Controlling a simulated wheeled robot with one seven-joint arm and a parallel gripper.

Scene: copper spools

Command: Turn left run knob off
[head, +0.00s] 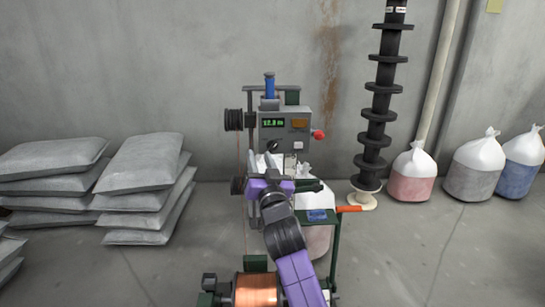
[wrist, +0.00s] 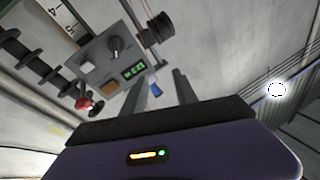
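The winding machine's grey control box (head: 286,128) stands ahead of me by the wall, with a lit green display (head: 272,123). A black knob (head: 272,146) is below the display, partly close behind my gripper in the picture. In the wrist view the black knob (wrist: 115,43) shows clearly with a pointer shape, beside the display (wrist: 133,71). A red knob (head: 318,134) sticks out of the box's right side. My gripper (head: 272,165) is in front of and below the panel. In the wrist view its two fingers (wrist: 160,84) are apart with nothing held between them.
A copper spool (head: 256,290) is low in front. A black stacked-disc column (head: 378,115) stands right of the machine. Grey sacks (head: 145,185) are piled at left, and filled bags (head: 413,175) stand at right. Bare floor lies on both sides.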

